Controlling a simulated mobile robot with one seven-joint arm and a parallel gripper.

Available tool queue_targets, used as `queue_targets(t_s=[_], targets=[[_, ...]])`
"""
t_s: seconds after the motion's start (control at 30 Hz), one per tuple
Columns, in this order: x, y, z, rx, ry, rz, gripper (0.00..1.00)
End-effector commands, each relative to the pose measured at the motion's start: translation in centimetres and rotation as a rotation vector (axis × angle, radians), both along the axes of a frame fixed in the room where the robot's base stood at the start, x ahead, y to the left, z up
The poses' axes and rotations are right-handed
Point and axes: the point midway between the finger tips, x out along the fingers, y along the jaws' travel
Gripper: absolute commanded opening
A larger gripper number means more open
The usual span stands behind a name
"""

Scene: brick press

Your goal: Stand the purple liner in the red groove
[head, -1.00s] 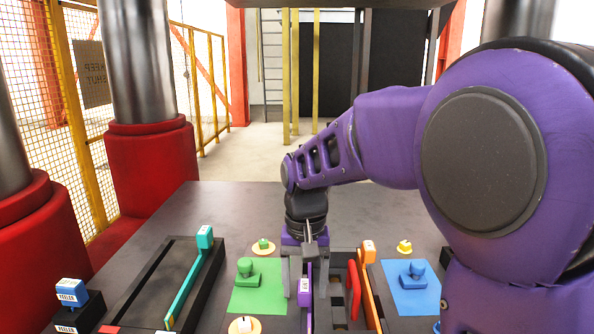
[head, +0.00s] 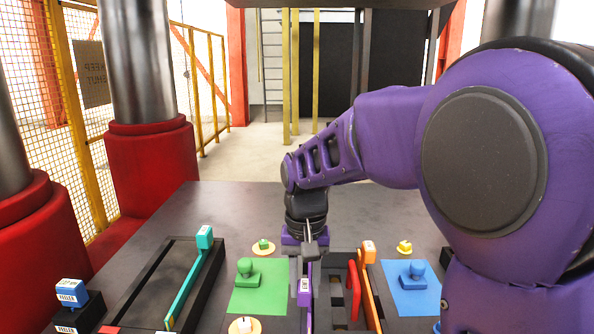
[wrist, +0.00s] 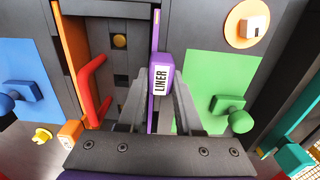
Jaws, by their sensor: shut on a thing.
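The purple liner (head: 304,291) is a thin upright strip with a white-labelled head reading LINER. It stands along the left side of the right-hand black mould, beside the green mat. My gripper (head: 305,270) is shut on its head from above. In the wrist view the liner (wrist: 154,38) runs away between the fingers of my gripper (wrist: 160,95). A red mark (head: 108,329) shows at the near left end of the left-hand black mould (head: 150,270), at the picture's bottom edge. The groove there is mostly cut off or too dark to tell.
A teal liner (head: 188,285) stands along the left mould's right side. An orange liner (head: 370,285) and a red handle (head: 353,290) are at the right mould. Green (head: 262,298) and blue mats (head: 402,299) bear knobbed blocks. A blue labelled block (head: 70,292) stands far left.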

Motion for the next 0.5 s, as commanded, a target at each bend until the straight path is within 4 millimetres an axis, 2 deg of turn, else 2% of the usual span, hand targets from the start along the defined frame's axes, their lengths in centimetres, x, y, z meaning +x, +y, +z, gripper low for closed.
queue_targets(t_s=[0.5], targets=[[0.1,0.0,2.2,0.001,-0.004,0.000,0.00]])
